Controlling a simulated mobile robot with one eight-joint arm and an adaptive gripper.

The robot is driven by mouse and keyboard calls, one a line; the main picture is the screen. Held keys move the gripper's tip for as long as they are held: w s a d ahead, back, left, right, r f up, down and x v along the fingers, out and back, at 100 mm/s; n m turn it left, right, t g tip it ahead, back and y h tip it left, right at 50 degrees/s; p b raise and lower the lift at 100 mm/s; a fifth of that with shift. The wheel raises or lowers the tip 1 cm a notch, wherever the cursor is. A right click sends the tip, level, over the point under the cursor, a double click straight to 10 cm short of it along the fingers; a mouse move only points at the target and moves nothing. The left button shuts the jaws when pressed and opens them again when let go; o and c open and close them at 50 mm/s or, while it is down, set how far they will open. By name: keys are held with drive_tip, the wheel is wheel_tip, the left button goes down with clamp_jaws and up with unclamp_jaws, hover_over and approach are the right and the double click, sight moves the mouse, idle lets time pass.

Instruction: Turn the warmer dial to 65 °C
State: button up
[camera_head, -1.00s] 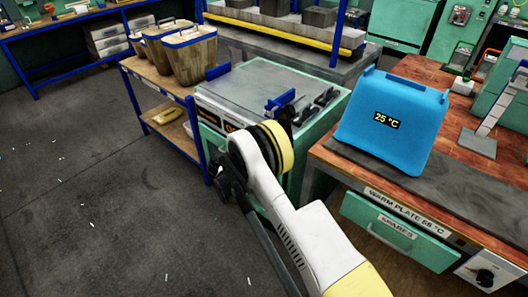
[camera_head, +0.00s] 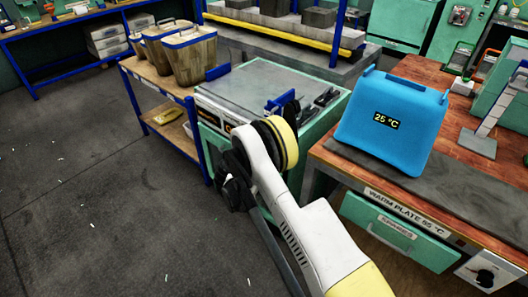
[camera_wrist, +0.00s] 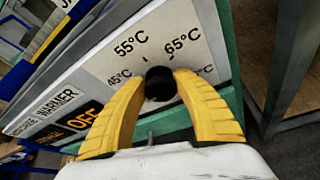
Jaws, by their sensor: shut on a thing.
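The warmer is a green cabinet with a grey top (camera_head: 262,88) in the head view. In the wrist view its front panel (camera_wrist: 100,68) carries a black round dial (camera_wrist: 160,83) with marks 45 °C, 55 °C and 65 °C around it. The 55 °C mark is up and left of the dial, 65 °C up and right. My gripper (camera_wrist: 160,86) is shut on the dial, a yellow finger on each side. I cannot make out where the dial points. In the head view my arm hides the dial and my fingers.
A trolley (camera_head: 160,75) with wooden buckets stands left of the warmer. Dark tools lie on the warmer's top. The floor at left is open.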

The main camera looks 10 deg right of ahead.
drive_tip(key=m+t, duration=0.1)
drive_tip(key=m, duration=0.1)
drive_tip(key=m+t+y, duration=0.1)
drive_tip(key=m, duration=0.1)
drive_tip(key=shift+s+f+m+t, duration=0.1)
drive_tip(key=shift+m+t, duration=0.2)
drive_tip(key=shift+t, duration=0.1)
drive_tip(key=m+t, duration=0.1)
drive_tip(key=m, duration=0.1)
drive_tip(key=m+t, duration=0.1)
drive_tip(key=m, duration=0.2)
drive_tip(key=shift+f+h, duration=0.1)
drive_tip(key=shift+h, duration=0.2)
idle(0.3)
drive_tip(key=o, duration=1.2)
